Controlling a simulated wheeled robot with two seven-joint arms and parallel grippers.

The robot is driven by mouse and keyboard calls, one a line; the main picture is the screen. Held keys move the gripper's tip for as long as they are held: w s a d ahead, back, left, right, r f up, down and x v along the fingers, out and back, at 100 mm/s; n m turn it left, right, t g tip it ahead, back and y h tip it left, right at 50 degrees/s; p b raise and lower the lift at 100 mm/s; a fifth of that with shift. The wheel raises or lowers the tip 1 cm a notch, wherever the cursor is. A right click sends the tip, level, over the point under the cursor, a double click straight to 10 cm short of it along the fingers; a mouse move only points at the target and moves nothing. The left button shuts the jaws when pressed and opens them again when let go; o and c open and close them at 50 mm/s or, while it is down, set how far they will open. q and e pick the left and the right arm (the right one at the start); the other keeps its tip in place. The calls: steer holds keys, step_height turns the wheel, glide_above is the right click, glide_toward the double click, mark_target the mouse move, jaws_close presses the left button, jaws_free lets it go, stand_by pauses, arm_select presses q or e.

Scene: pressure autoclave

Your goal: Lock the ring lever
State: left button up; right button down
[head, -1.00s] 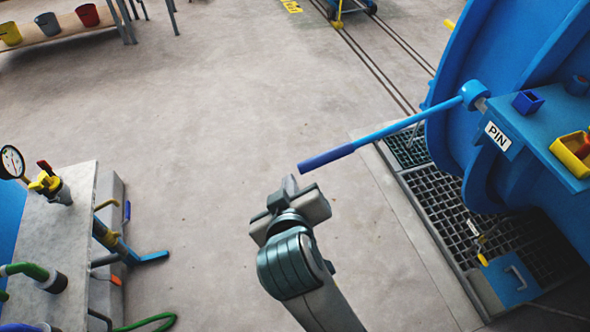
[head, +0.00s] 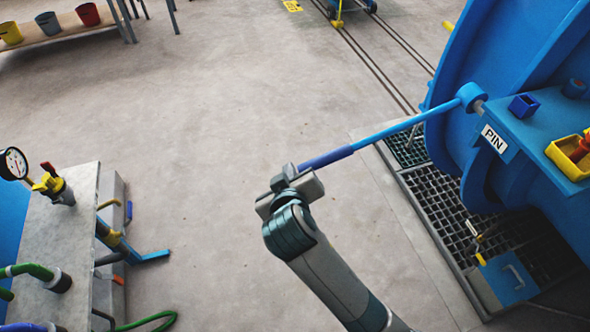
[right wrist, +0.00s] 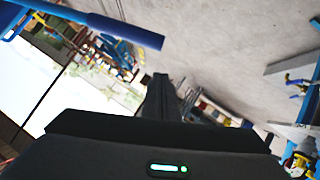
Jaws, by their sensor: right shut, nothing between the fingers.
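The ring lever (head: 390,130) is a long blue bar with a darker blue grip. It runs from a round hub (head: 472,97) on the big blue autoclave (head: 490,60) down to the left over the floor. My right gripper (head: 285,177) is shut and empty at the lever's free end; in the head view it overlaps the grip's tip, and I cannot tell whether they touch. In the right wrist view the dark blue grip (right wrist: 125,30) lies at the upper left, outside the shut fingers (right wrist: 163,95). My left gripper is not in view.
A blue bracket marked PIN (head: 495,139) and a yellow tray (head: 568,160) sit right of the hub. A floor grating (head: 440,205) lies below the autoclave. A grey bench (head: 70,240) with a gauge and valves stands at the left. The middle floor is clear.

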steer(key=w+f, duration=0.1)
steer(key=w+d+f+p, duration=0.1)
steer(key=f, duration=0.2)
steer(key=shift+w+d+f, duration=0.15)
steer(key=shift+w+f, duration=0.05)
steer(key=shift+w, duration=0.2)
